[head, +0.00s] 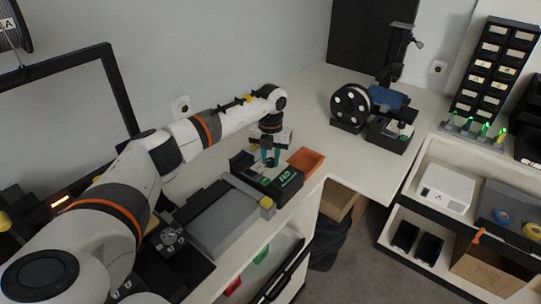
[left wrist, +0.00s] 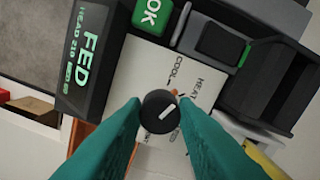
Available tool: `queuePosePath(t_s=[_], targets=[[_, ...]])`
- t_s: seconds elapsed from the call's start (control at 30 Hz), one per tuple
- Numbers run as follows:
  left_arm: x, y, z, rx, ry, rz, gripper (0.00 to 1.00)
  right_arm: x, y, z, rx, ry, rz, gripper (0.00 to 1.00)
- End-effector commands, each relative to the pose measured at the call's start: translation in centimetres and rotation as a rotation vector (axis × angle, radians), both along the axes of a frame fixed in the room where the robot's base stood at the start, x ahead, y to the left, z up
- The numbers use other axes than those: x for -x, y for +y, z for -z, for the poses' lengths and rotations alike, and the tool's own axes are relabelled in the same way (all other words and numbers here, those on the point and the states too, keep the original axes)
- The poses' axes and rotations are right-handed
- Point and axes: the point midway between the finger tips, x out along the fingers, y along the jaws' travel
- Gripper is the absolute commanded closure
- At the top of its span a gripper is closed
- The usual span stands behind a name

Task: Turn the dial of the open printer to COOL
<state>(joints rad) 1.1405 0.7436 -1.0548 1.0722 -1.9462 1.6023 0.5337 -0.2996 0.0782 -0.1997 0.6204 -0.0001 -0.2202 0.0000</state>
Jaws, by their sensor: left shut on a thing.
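The dial (left wrist: 157,112) is a round black knob with a white pointer line, on a white panel (left wrist: 150,65) of the printer. The pointer slants to the upper right, roughly toward the HEAT lettering. The COOL lettering (left wrist: 178,72) is above the dial. A small orange mark sits at the dial's upper right edge. My left gripper (head: 270,160) reaches down over the black printer (head: 285,192). Its teal fingers are shut on the dial, one on each side, and hide part of the lower lettering. My right gripper is not in view.
An FED display (left wrist: 88,50) and a green OK button (left wrist: 152,15) are beside the panel. An orange tray (head: 306,161) lies right of the printer, and a grey box (head: 220,218) is in front. Another machine with a spool (head: 352,106) stands farther back; clear table lies between.

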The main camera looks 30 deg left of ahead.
Motion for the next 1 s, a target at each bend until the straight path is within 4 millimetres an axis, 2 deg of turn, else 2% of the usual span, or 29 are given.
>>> queuePosePath(t_s=[0.2,0.5,1.0], targets=[[-0.04,0.02,-0.16,-0.001,-0.002,-0.184,0.96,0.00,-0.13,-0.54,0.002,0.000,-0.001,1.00],[-0.04,0.02,-0.13,-0.001,-0.002,-0.356,0.96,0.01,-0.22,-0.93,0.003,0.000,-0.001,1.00],[-0.05,0.03,-0.07,0.000,-0.002,-0.433,0.96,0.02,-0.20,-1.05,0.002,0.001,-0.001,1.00]])
